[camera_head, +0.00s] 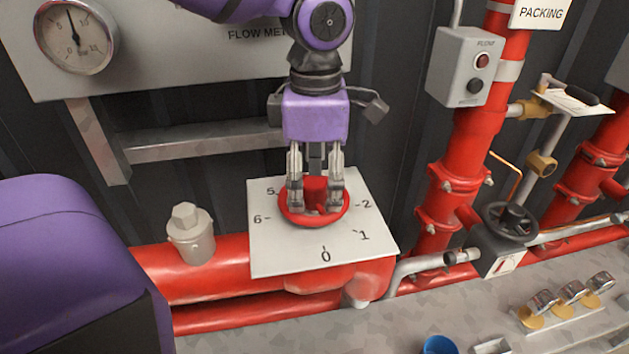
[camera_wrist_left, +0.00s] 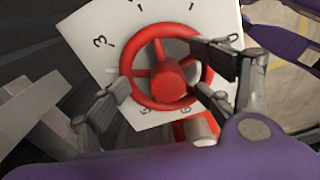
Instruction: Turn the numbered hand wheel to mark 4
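The red hand wheel (camera_head: 314,203) sits on a pale square plate (camera_head: 282,257) with numbers around it. In the head view 5, 6, 0, 1 and 2 can be read; mark 4 is not visible, with the gripper over the far side. My left gripper (camera_head: 316,200) points down over the wheel with its fingers spread apart around the hub. In the left wrist view the wheel (camera_wrist_left: 168,86) shows its rim, spokes and hub. Fingers lie at both sides of the rim; firm contact cannot be told. A 3 is readable there. My right gripper is not in view.
A capped grey fitting (camera_head: 190,235) stands left of the plate on a red pipe (camera_head: 200,270). A black valve wheel (camera_head: 510,222), red pipes and a grey button box (camera_head: 463,66) are on the right. A gauge (camera_head: 76,36) hangs at upper left.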

